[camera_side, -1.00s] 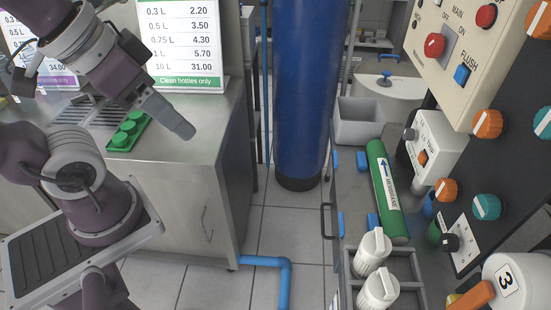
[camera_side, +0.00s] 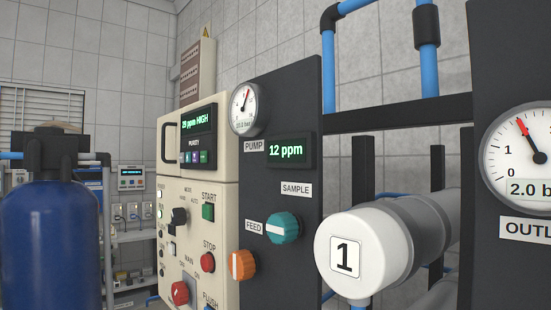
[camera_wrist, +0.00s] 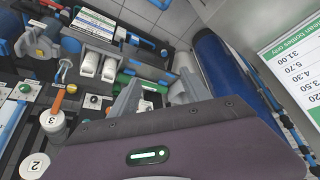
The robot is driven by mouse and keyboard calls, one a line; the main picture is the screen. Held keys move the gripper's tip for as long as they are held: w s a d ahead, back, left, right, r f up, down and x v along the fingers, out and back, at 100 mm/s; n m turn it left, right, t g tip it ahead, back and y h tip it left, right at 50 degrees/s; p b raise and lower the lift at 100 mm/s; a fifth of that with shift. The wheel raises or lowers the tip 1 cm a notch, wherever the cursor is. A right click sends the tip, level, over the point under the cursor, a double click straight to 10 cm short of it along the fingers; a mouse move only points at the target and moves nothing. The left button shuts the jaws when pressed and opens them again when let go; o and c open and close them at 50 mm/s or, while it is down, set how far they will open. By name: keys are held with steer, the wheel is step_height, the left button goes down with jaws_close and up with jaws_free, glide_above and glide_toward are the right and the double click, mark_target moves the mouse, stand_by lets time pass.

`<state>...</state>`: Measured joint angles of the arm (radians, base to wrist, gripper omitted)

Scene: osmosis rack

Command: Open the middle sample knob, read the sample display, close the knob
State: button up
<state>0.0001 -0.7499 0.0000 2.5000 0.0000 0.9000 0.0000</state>
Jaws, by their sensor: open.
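A teal knob (camera_side: 284,228) with a white pointer bar is on the black panel in the side view, under a SAMPLE label (camera_side: 296,189). I cannot tell whether it is the middle one. Its pointer lies roughly level. The display (camera_side: 290,150) above it reads 12 ppm in green. In the wrist view a small teal knob (camera_wrist: 23,88) shows at the left. My gripper (camera_wrist: 155,95) is open there, its fingers apart, with nothing seen held between them. It is well away from the knobs and does not show in the side view.
An orange knob (camera_side: 242,265) by the FEED label sits lower left of the teal one. A white end cap marked 1 (camera_side: 352,252) sticks out at its right. In the wrist view, caps marked 3 (camera_wrist: 55,122) and 2 (camera_wrist: 35,165) stand at the left.

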stand_by(0.8)
steer(key=w+d+r+t+h, duration=0.1)
steer(key=w+d+t, duration=0.1)
steer(key=w, duration=0.4)
steer(key=w+d+r+t, duration=0.1)
steer(key=w+d+r, duration=0.15)
steer(key=w, duration=0.45)
steer(key=w+d+r+n+t+h, duration=0.1)
steer(key=w+d+t+h, duration=0.3)
steer(key=w+d, duration=0.75)
steer(key=w+d+h, duration=0.1)
steer(key=d+h, duration=0.3)
steer(key=d, duration=0.6)
steer(key=w+d+r+n+h, duration=0.1)
steer(key=w+d+h, duration=0.1)
steer(key=d, duration=0.8)
steer(key=shift+w+d+r+h, duration=0.25)
steer(key=shift+w+r+h, duration=0.05)
steer(key=shift+h, duration=0.6)
jaws_close()
